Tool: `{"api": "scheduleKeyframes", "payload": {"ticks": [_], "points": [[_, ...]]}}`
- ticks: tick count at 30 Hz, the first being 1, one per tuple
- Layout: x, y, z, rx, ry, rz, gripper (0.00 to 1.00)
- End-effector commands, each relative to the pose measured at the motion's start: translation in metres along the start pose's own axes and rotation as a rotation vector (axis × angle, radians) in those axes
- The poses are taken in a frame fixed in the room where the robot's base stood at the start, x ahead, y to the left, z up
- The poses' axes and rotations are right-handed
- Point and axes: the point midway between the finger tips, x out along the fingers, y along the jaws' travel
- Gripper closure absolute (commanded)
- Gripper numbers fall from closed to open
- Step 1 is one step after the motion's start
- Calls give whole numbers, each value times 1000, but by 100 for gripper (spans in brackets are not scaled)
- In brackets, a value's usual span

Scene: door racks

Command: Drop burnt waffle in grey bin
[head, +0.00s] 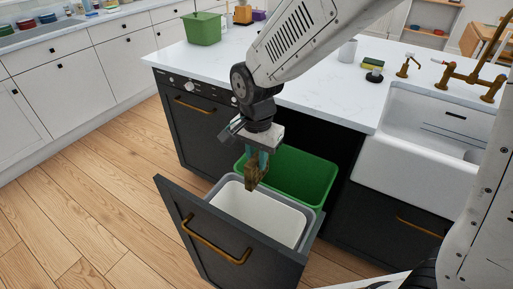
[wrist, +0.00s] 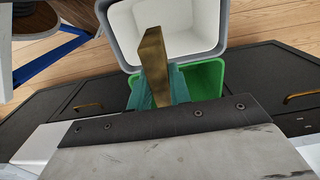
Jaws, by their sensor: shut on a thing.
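My gripper (head: 260,158) points down and is shut on the brown burnt waffle (head: 251,178), which hangs below the fingers. In the wrist view the waffle (wrist: 153,58) stands out between the teal fingertips (wrist: 158,88). The grey bin (head: 214,194) has a white inside and sits in the pulled-out drawer. In the head view the waffle shows in front of its back part; in the wrist view it overlaps the white opening of the grey bin (wrist: 117,45). Part of the bin is hidden behind the waffle.
A green bin (head: 315,172) sits directly behind the grey one in the same drawer (head: 208,235). A white counter (head: 330,95) with a sink (head: 425,140) lies behind. A green container (head: 203,29) stands on the counter. The wooden floor at left is clear.

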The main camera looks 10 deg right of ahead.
Motion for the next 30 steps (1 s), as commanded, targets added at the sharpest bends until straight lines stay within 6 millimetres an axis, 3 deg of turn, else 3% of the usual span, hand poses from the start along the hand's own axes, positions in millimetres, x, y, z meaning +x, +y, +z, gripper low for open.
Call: {"api": "scheduleKeyframes", "payload": {"ticks": [6,16,17,19,30], "points": [[17,0,0,-1,0,0,100],[20,0,0,-1,0,0,100],[20,0,0,-1,0,0,75],[20,0,0,-1,0,-1,55],[13,-1,0,-1,1,-2,55]]}}
